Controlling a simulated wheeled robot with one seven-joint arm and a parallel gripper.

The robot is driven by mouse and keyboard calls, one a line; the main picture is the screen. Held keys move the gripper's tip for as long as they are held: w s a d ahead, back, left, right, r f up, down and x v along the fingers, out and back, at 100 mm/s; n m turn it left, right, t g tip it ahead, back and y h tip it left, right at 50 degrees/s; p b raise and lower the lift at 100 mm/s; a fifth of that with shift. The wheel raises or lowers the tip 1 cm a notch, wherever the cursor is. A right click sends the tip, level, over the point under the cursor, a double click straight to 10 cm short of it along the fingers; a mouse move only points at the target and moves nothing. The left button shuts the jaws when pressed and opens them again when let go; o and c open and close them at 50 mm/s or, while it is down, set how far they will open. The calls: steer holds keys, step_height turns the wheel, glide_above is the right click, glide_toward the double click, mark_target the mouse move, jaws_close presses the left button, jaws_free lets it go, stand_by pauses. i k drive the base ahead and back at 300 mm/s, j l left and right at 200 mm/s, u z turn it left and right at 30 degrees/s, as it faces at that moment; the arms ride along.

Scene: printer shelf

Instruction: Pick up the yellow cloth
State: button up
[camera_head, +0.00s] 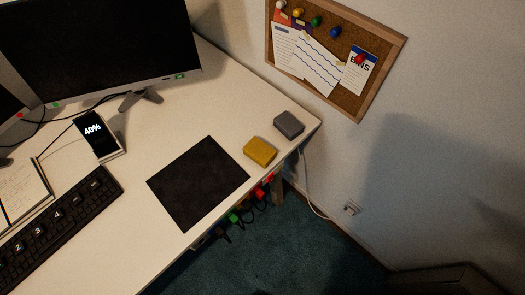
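The yellow cloth (260,151) is a small folded block on the white desk (165,128), near the desk's right edge. It lies just right of a black mat's upper right corner. A similar grey block (289,125) lies behind it to the right, with a small gap between them. Nothing covers the yellow cloth. My gripper is not in view.
The black mat (198,183) lies flat left of the cloth. A keyboard (60,222), a phone on a stand (97,136) and a monitor (100,45) are further left. Cables with coloured plugs (247,207) hang below the desk edge. A cork board (335,62) is on the wall.

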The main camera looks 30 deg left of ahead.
mark_target(259, 152)
steer(key=j+u, duration=0.15)
steer(key=u, duration=0.3)
steer(key=i+j+u, duration=0.1)
steer(key=u, duration=0.3)
steer(key=i+u, duration=0.15)
steer(key=u, duration=0.3)
steer(key=i+j+u, duration=0.1)
steer(key=u, duration=0.3)
steer(key=i, duration=0.2)
